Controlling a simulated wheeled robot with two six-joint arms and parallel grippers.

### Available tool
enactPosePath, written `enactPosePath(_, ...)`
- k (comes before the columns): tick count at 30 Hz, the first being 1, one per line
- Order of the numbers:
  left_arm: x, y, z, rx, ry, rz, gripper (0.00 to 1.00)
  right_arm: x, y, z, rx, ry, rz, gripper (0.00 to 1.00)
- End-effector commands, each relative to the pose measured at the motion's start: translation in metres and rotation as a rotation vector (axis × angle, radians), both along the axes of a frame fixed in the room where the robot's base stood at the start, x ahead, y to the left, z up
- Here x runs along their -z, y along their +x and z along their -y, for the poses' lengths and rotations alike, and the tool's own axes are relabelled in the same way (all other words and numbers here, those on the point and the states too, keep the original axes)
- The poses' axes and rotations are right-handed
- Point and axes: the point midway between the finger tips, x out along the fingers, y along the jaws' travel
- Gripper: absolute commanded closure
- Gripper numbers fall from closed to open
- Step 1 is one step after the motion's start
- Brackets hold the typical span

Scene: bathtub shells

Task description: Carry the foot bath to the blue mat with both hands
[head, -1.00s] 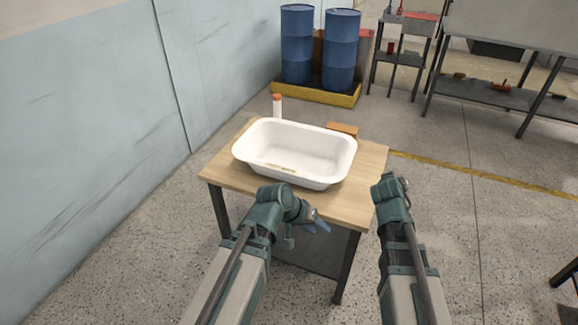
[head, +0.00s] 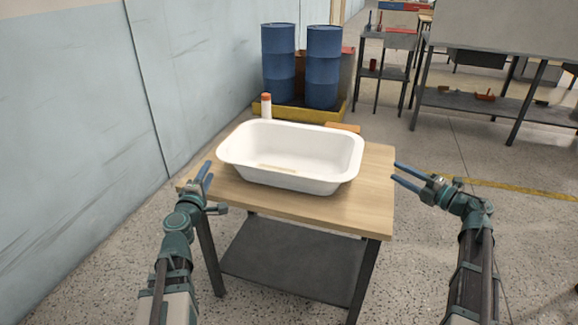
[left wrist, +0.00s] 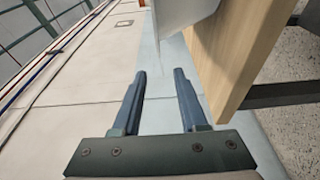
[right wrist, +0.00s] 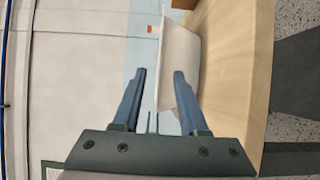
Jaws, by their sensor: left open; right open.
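The foot bath (head: 290,180), a white open tub with sloping sides, stands upright on a wooden-topped table (head: 330,211). My left gripper (head: 204,172) is open and empty at the table's left edge, left of the tub and apart from it. In the left wrist view the tub's white side (left wrist: 180,14) shows at the top. My right gripper (head: 396,172) is open and empty just off the table's right edge, apart from the tub. In the right wrist view the tub's end (right wrist: 181,62) shows ahead, partly in line with the finger gap. No blue mat is visible.
A white bottle with an orange cap (head: 266,107) and an orange-brown block (head: 343,127) are behind the tub. Two blue barrels (head: 278,64) stand on a yellow-edged tray beyond. A pale wall (head: 70,150) is close on the left. Open floor lies right of the table.

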Motion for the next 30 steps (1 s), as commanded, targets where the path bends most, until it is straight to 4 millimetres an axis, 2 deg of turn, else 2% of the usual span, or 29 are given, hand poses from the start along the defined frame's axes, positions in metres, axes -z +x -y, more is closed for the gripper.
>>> enactPosePath(10,0.000,0.000,-0.002,-0.007,-0.006,0.002,0.57,0.002,-0.001,0.000,-0.010,-0.005,-0.002,0.57)
enactPosePath(14,0.000,0.009,-0.003,-0.006,-0.005,0.001,0.57,0.001,0.004,-0.006,-0.011,-0.005,-0.002,0.57)
enactPosePath(30,0.000,0.105,-0.005,-0.004,-0.005,0.001,0.57,0.001,0.070,-0.073,-0.012,-0.004,-0.002,0.57)
